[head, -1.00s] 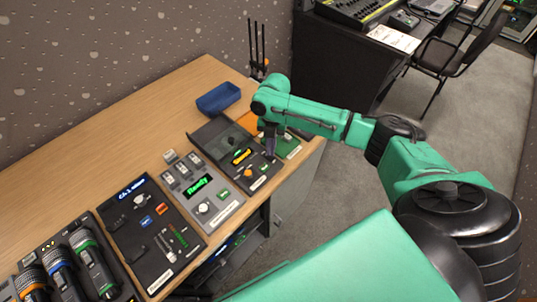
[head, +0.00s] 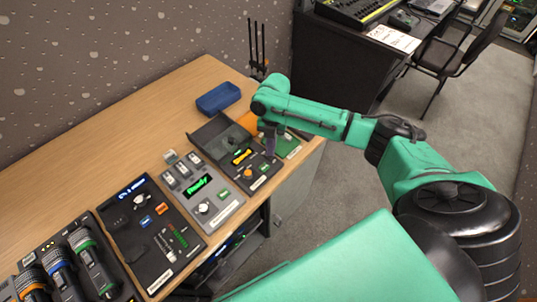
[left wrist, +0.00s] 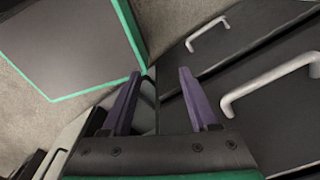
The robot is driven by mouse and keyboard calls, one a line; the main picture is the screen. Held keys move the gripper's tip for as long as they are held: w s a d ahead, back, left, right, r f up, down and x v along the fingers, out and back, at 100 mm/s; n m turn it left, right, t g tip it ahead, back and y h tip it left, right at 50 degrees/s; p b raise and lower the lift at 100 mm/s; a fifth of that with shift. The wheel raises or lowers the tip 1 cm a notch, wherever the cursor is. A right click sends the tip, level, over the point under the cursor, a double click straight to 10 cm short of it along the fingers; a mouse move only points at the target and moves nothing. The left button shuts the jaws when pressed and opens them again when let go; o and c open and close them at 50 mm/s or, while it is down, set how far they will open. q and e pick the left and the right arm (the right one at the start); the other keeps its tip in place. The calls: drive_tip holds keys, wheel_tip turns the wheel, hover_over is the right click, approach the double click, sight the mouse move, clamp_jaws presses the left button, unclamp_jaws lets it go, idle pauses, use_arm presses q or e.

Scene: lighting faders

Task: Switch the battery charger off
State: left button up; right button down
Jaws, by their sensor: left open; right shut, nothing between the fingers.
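Several control units line the wooden desk's front edge in the head view, their labels too small to read, so I cannot tell which is the battery charger. A dark unit with a raised lid (head: 213,137) has a yellow display and an orange knob (head: 248,174). A grey unit (head: 228,205) shows a green "Ready" display. My right gripper (head: 269,150) is shut and empty, pointing down by the far right side of the lidded unit; whether it touches is unclear. My left gripper (left wrist: 159,73) is open and empty in the left wrist view, with dark drawer fronts behind it.
A blue box (head: 218,99) stands behind the units. A green board (head: 289,146) lies at the desk's right edge. A black panel (head: 157,238) and a dock of several cylinders (head: 92,262) are nearer. Drawer handles (left wrist: 268,85) show in the left wrist view. Desk middle is clear.

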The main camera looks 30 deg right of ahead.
drive_tip(key=shift+s+f+b, duration=0.1)
drive_tip(key=shift+f+b, duration=0.4)
drive_tip(key=shift+f, duration=0.4)
drive_tip(key=shift+r, duration=0.1)
wheel_tip(320, 180, up, 7)
drive_tip(key=p, duration=0.7)
drive_tip(key=shift+p, duration=0.35)
